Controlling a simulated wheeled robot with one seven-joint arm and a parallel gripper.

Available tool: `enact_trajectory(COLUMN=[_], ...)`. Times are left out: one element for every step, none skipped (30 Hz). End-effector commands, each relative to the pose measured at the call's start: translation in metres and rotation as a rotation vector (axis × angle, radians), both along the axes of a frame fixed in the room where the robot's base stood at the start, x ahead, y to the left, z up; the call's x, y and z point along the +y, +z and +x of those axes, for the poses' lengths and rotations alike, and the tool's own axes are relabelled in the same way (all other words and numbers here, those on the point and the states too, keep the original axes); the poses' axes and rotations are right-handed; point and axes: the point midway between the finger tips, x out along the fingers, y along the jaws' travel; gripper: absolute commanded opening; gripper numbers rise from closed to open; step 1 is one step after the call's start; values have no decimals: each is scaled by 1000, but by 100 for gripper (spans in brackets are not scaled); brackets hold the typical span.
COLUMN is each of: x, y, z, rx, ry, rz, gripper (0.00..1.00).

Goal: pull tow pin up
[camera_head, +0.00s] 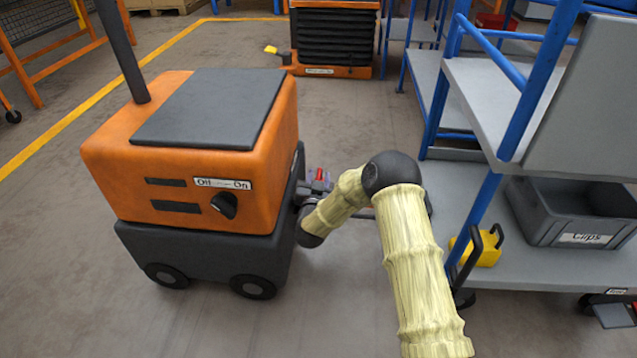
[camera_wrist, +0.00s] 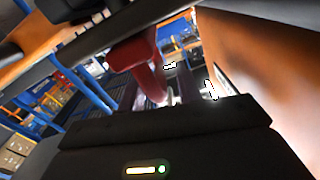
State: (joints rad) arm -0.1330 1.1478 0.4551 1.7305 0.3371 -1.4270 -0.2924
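The tow pin shows in the head view as a small red piece (camera_head: 320,174) at the hitch on the right side of the orange tug (camera_head: 205,190). In the wrist view its red handle (camera_wrist: 140,62) is large and close, left of centre, with a curved red part going down. My gripper (camera_wrist: 168,118) shows as a dark body across the bottom of the wrist view, right by the handle. Its fingers are not clear, so I cannot tell whether they touch or hold the handle. In the head view my forearm hides most of the gripper.
A grey-shelved trolley with blue posts (camera_head: 485,215) stands close on the right. It carries a grey "Clips" bin (camera_head: 575,215) and a yellow item (camera_head: 478,248). Another orange machine (camera_head: 335,40) stands behind. The floor in front of the tug is clear.

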Motion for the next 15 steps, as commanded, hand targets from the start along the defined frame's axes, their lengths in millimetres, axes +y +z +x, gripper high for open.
enact_trajectory(x=[0,0,0,0,0,0,0,0,0,0,0,0,0,0,0], y=[0,1,1,1,1,1,1,0,0,0,0,0,0,0,0], z=[1,0,0,0,0,0,0,0,0,0,0,0,0,0,0], rx=[0,0,0,0,0,0,0,0,0,0,0,1,1,1,1], ry=[0,0,0,0,0,0,0,0,0,0,0,0,0,0,1], rz=[0,0,0,0,0,0,0,0,0,0,0,0,1,1,1], gripper=[34,34,34,34,34,34,30,24,17,11,5,0,0,0,0])
